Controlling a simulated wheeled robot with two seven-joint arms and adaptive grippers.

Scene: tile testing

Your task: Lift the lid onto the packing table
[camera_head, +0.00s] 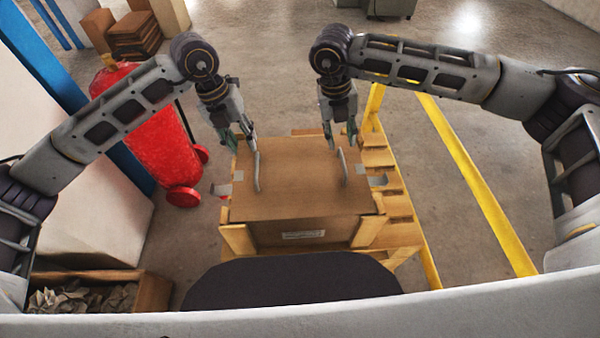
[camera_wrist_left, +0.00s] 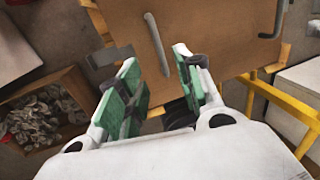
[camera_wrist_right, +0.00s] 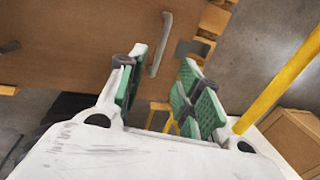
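The lid is a flat brown board (camera_head: 300,200) lying on top of a wooden crate (camera_head: 238,238), with two grey bar handles standing on it. My left gripper (camera_head: 240,137) is open above the far end of the left handle (camera_head: 257,172). In the left wrist view that handle (camera_wrist_left: 157,45) lies beyond the open green-padded fingers (camera_wrist_left: 160,85), apart from them. My right gripper (camera_head: 341,135) is open above the far end of the right handle (camera_head: 342,167). In the right wrist view this handle (camera_wrist_right: 161,45) lies beyond the fingers (camera_wrist_right: 160,85). I cannot tell which surface is the packing table.
Slatted wood (camera_head: 398,205) and a yellow rail (camera_head: 373,107) stand right of the crate. A red wheeled cylinder (camera_head: 160,140) stands to the left. A box of crumpled paper (camera_head: 85,297) is at the lower left. Open floor with a yellow stripe (camera_head: 480,190) lies to the right.

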